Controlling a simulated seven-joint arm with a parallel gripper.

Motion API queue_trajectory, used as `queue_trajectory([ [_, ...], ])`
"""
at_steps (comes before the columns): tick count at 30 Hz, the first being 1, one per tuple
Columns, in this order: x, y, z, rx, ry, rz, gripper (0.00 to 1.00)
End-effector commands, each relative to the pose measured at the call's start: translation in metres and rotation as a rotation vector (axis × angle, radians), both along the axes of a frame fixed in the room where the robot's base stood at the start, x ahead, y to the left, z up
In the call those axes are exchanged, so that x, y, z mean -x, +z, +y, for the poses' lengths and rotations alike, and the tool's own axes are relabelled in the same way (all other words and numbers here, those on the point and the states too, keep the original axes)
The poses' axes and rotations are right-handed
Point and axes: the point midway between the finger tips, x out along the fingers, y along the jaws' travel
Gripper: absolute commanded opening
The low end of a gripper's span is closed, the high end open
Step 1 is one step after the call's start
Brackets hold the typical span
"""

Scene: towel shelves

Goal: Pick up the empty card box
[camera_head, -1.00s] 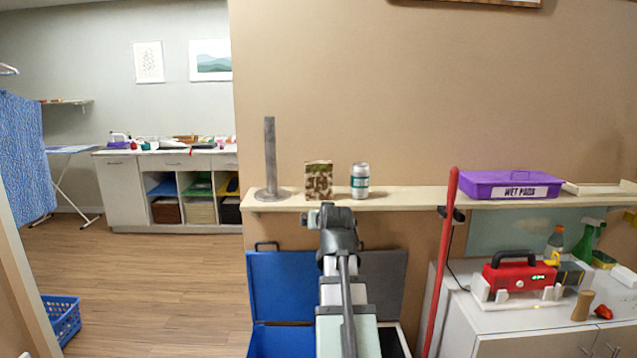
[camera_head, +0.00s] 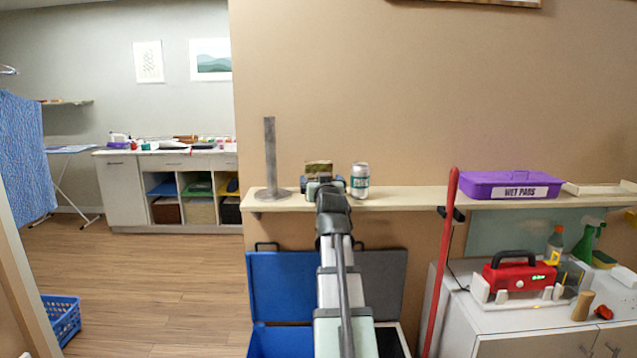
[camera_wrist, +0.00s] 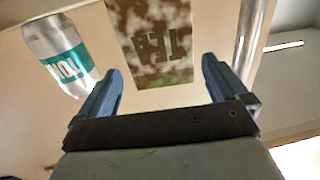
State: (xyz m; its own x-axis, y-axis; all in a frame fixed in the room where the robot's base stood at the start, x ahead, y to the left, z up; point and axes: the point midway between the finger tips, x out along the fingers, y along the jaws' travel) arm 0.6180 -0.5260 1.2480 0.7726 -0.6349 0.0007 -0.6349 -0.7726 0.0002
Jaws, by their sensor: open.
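The card box (camera_head: 318,167) is small, with a brown, green and white mottled pattern, and stands on the wall shelf. In the head view my gripper hides most of it; only its top shows. In the wrist view the box (camera_wrist: 153,42) shows large, with upside-down letters on its face. My gripper (camera_head: 323,184) is at shelf height in front of the box. In the wrist view its two blue fingers (camera_wrist: 161,76) are spread apart with nothing held, and the box lies beyond them, roughly centred. Whether the box is empty cannot be seen.
A silver and teal can (camera_head: 360,181) stands close right of the box; it also shows in the wrist view (camera_wrist: 62,55). A grey metal post (camera_head: 270,155) on a round base stands to the left. A purple bin (camera_head: 511,185) is further right on the shelf (camera_head: 415,199).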

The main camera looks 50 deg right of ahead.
Motion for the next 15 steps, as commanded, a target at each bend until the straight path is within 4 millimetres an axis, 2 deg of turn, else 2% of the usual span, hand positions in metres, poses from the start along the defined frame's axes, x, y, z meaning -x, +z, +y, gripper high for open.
queue_trajectory([
  [1,-0.01,0.001,-0.008,-0.001,0.0,0.001,1.0],
  [3,-0.017,0.001,-0.014,-0.001,0.0,0.001,1.0],
  [11,-0.027,0.0,-0.022,0.0,0.0,0.0,1.0],
  [15,-0.038,0.001,-0.032,-0.001,0.0,0.001,1.0],
])
